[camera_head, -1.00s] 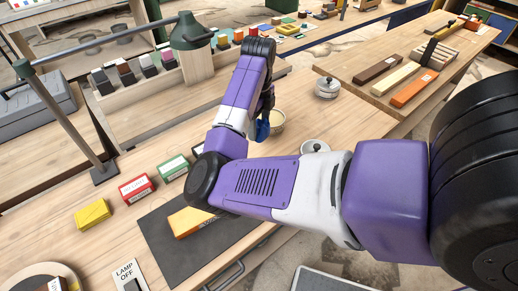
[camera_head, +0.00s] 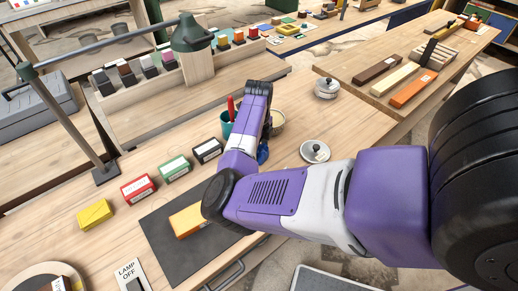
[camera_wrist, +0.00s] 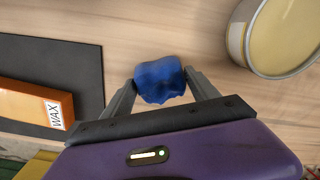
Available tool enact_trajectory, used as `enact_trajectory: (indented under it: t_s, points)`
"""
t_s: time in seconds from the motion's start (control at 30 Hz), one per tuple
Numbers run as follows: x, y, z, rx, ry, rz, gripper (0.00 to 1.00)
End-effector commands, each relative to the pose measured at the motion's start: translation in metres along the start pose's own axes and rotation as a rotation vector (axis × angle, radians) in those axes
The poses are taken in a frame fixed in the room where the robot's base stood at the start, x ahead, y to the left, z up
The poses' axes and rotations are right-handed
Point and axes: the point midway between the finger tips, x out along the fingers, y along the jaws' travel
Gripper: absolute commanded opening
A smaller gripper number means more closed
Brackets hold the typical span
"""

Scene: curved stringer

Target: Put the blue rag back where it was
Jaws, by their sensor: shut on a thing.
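The blue rag (camera_wrist: 160,80) is a crumpled bundle between the two fingers of my gripper (camera_wrist: 162,88) in the wrist view. My gripper is shut on it. In the head view the rag (camera_head: 263,152) shows as a small blue patch beside my purple arm, over the light wooden workbench, and most of it and the fingers are hidden by the arm. I cannot tell whether the rag touches the bench top.
A round tin (camera_wrist: 283,35) stands right of the rag in the wrist view. A dark mat (camera_head: 163,240) with an orange WAX block (camera_head: 186,222) lies to the left.

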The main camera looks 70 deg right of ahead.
Motion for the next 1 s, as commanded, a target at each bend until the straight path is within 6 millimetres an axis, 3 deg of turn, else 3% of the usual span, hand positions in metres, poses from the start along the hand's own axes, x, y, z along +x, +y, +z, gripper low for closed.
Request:
enact_trajectory:
  t_s: [0.2, 0.23, 0.3, 0.33, 0.73, 1.0]
  points:
    - [0.004, 0.000, 0.000, 0.000, 0.000, 0.000, 0.31]
    - [0.003, 0.000, 0.000, 0.000, 0.000, 0.000, 0.74]
    - [0.002, 0.000, 0.000, 0.000, 0.000, 0.000, 0.88]
    - [0.002, 0.000, 0.000, 0.000, 0.000, 0.000, 0.91]
    - [-0.004, -0.001, 0.000, 0.000, 0.000, -0.001, 0.91]
    - [-0.050, -0.001, 0.001, 0.002, -0.002, -0.004, 0.91]
